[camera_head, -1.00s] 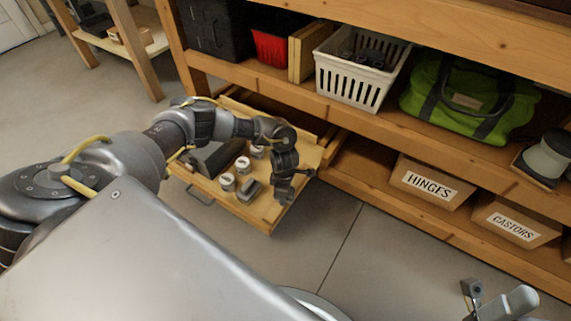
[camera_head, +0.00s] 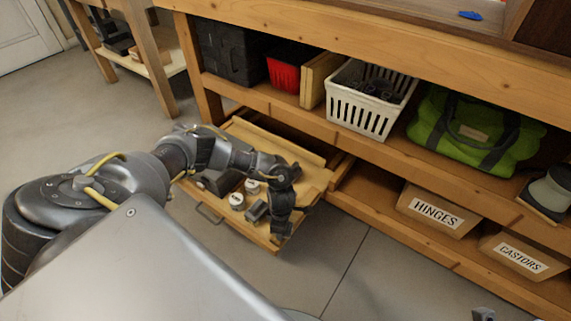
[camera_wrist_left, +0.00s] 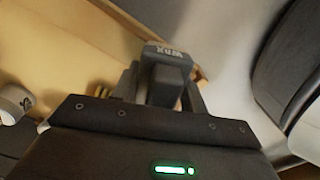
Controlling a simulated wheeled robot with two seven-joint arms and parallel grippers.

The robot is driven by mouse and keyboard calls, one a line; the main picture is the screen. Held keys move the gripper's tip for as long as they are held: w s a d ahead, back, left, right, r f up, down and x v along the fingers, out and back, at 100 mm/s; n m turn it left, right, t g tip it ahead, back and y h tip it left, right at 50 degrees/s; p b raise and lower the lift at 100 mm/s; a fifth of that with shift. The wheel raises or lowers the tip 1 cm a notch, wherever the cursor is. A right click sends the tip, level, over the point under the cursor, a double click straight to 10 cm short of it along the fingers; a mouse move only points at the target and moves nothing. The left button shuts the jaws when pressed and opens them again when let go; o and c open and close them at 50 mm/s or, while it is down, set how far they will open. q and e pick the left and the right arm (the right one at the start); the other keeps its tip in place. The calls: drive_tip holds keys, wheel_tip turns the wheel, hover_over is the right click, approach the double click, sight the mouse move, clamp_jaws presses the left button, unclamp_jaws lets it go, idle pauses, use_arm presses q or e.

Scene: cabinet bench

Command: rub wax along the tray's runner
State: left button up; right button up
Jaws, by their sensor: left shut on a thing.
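The wooden tray (camera_head: 225,222) is pulled out low under the bench and holds several small objects. My left gripper (camera_head: 281,238) is at its right side, near the front corner. In the left wrist view my left gripper (camera_wrist_left: 165,95) is shut on a dark grey block of wax (camera_wrist_left: 172,52) with "WAX" on its end. The wax lies close to the tray's side edge (camera_wrist_left: 205,78); I cannot tell whether it touches the runner. A small grey part of my right arm (camera_head: 483,314) shows at the bottom right; its fingers do not show.
White-lidded jars (camera_head: 237,200) and a dark grey block (camera_head: 256,211) stand in the tray. Bins marked HINGES (camera_head: 436,212) and CASTORS (camera_head: 519,257) sit on the lower shelf. A white basket (camera_head: 367,108) and green bag (camera_head: 470,135) are above. Floor in front is clear.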

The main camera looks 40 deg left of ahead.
sight(275, 240)
use_arm(q)
drive_tip(key=shift+s+p, duration=0.65)
drive_tip(key=shift+s, duration=1.2)
wheel_tip(275, 240, up, 6)
drive_tip(key=p, duration=0.5)
drive_tip(key=shift+r, duration=0.1)
drive_tip(key=shift+r, duration=0.1)
wheel_tip(275, 240, up, 3)
drive_tip(key=shift+f+p, duration=0.1)
drive_tip(key=shift+p, duration=1.15)
drive_tip(key=shift+w+d, duration=0.1)
